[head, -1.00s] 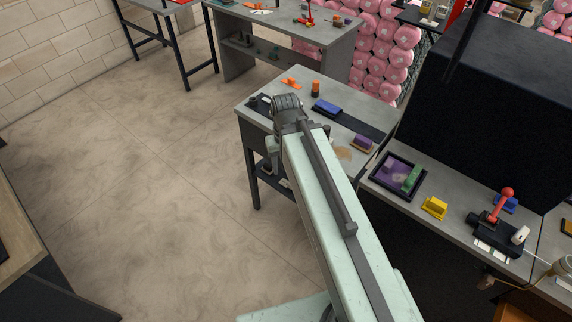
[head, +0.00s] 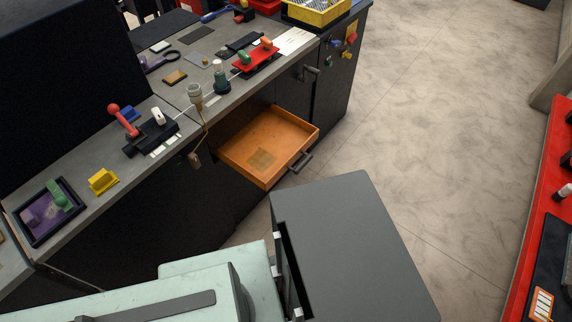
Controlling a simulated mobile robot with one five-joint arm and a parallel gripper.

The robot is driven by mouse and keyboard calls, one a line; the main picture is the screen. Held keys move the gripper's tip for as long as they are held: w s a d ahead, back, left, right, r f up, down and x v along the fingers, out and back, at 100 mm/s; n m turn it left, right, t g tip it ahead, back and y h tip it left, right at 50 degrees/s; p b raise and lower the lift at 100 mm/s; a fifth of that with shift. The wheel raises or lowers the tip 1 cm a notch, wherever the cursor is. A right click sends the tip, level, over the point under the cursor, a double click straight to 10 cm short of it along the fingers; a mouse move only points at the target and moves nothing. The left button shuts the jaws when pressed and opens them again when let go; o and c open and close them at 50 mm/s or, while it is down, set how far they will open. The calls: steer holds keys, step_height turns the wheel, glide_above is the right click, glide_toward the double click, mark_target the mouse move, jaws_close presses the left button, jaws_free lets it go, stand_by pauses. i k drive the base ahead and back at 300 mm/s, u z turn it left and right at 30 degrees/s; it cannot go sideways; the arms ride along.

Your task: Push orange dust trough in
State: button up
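The orange dust trough (head: 268,141) is an open drawer that sticks out from the front of the dark workbench. It has a dark handle (head: 301,162) on its front face and a brownish square patch on its floor. It appears empty otherwise. My gripper is not in view; only pale green and dark grey parts of my own body show at the bottom, near the trough.
The bench top (head: 218,100) holds a red lever device (head: 124,120), a yellow block (head: 102,181), a dark tray (head: 47,211) and a red tray (head: 256,56). A cord with a brown tag (head: 195,160) hangs left of the trough. Open floor (head: 430,130) lies to the right.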

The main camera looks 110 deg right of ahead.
mark_target(265, 149)
steer(key=k, duration=0.45)
steer(key=z, duration=4.1)
steer(key=k, duration=1.75)
steer(key=u, duration=0.4)
steer(key=i, duration=1)
steer(key=z, duration=0.1)
